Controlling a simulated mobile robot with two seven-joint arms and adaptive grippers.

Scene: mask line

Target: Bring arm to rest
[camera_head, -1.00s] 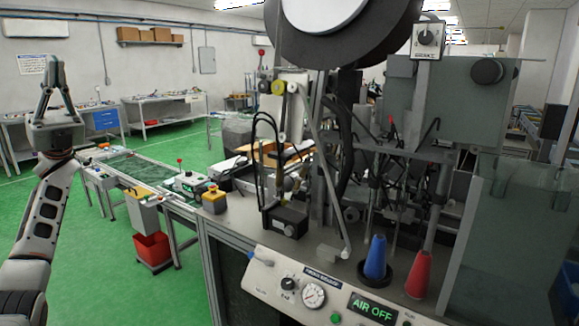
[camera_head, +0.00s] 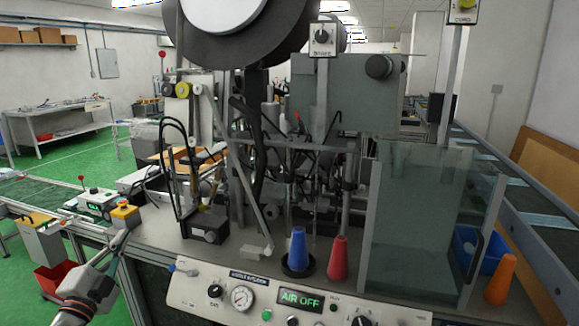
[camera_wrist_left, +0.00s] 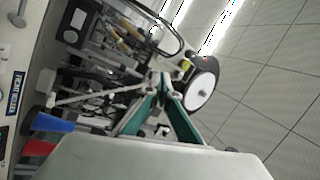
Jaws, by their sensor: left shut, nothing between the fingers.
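My left gripper (camera_head: 122,240) is in the lower left of the head view, in front of the machine bench's left end. Its fingers point up and to the right, are shut and hold nothing. In the left wrist view the fingers (camera_wrist_left: 162,88) meet at their tips, with the machine and ceiling behind them. The gripper looks apart from the bench, though the exact gap cannot be told. My right gripper is not in view.
The machine's control panel (camera_head: 285,299) with gauge and AIR OFF display faces me. A blue cone (camera_head: 298,248) and red cone (camera_head: 338,259) stand on the bench. An orange cone (camera_head: 501,280) is at right by a blue bin (camera_head: 480,250). A red bin (camera_head: 54,277) is below left.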

